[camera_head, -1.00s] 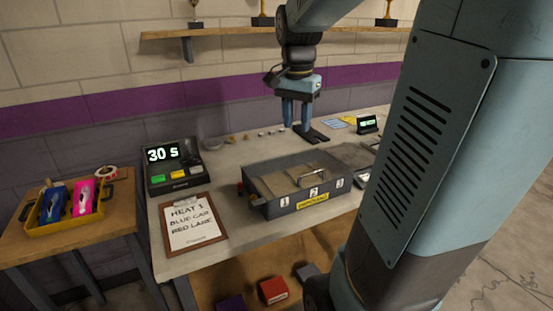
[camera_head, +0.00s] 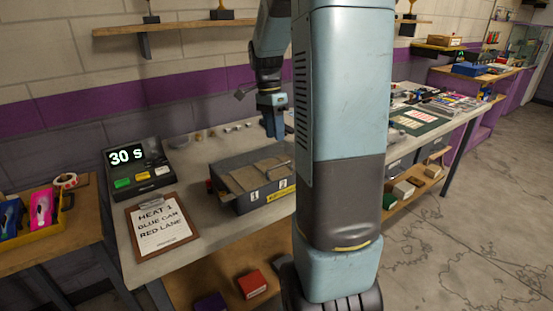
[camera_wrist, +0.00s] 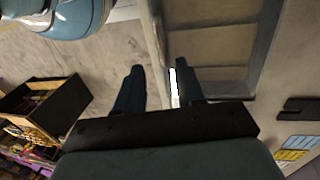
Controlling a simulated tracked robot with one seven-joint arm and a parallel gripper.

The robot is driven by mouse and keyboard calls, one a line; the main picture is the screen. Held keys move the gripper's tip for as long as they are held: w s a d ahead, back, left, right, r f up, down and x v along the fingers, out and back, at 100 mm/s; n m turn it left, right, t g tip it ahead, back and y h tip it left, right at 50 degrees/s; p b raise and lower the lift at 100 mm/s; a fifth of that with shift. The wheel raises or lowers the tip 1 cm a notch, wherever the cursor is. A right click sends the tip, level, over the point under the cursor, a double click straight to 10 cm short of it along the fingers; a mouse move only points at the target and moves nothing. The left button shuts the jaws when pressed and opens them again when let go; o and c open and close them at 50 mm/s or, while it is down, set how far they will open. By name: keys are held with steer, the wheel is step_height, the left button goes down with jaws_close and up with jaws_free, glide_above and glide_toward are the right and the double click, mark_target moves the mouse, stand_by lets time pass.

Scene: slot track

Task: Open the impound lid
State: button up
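The impound box (camera_head: 242,202) is a dark grey box on the workbench, with numbered tags and a yellow label on its front, partly hidden by my arm. Its lid (camera_head: 246,178) has tan panels and lies shut. The lid's handle is mostly hidden behind my arm. My gripper (camera_head: 273,126) points down above the box's back right part. In the wrist view, my gripper (camera_wrist: 158,82) has its fingers apart. A dark-framed tan panelled surface (camera_wrist: 212,45) lies beyond the right finger, and a thin bright white strip shows beside that finger. I cannot tell whether anything is touched.
A timer (camera_head: 137,168) reading 30 s and a clipboard (camera_head: 160,226) lie left of the box. A yellow tray (camera_head: 40,220) with toy cars stands on the left side table. A shelf (camera_head: 170,27) runs above the bench. Open floor (camera_head: 465,240) lies to the right.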

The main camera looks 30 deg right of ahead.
steer(key=f, duration=0.3)
steer(key=s+f, duration=0.1)
steer(key=f, duration=0.4)
steer(key=shift+s+f, duration=0.3)
steer(key=shift+s, duration=0.1)
steer(key=shift+c, duration=0.4)
jaws_close()
